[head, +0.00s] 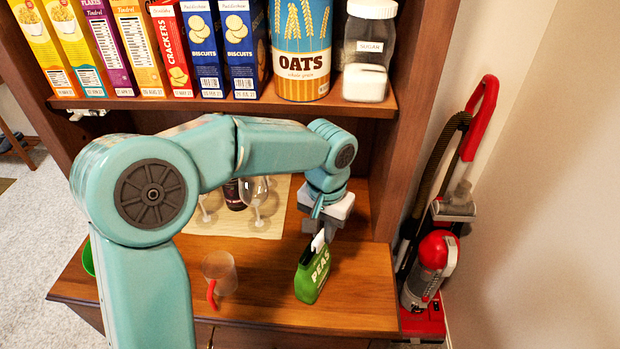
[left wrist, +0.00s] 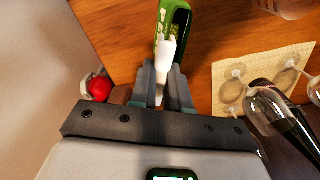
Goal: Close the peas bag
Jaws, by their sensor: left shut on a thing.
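The green peas bag (head: 314,279) stands upright on the wooden counter, right of centre in the head view. A dark area, perhaps its open mouth, shows at its top. It also shows at the top of the left wrist view (left wrist: 164,17). My left gripper (head: 314,229) is above the bag, pointing down. Its fingers (left wrist: 161,84) are shut on a small white clip-like piece (left wrist: 166,54), which points toward the bag. The white piece (head: 318,241) is at the bag's top in the head view; I cannot tell whether they touch. My right gripper is not in view.
A clear mug (head: 220,271) with a red handle stands left of the bag. Wine glasses (head: 257,196) and a dark bottle (left wrist: 286,112) stand on a pale mat behind. A shelf (head: 240,104) with food boxes hangs above. The counter's front right is clear.

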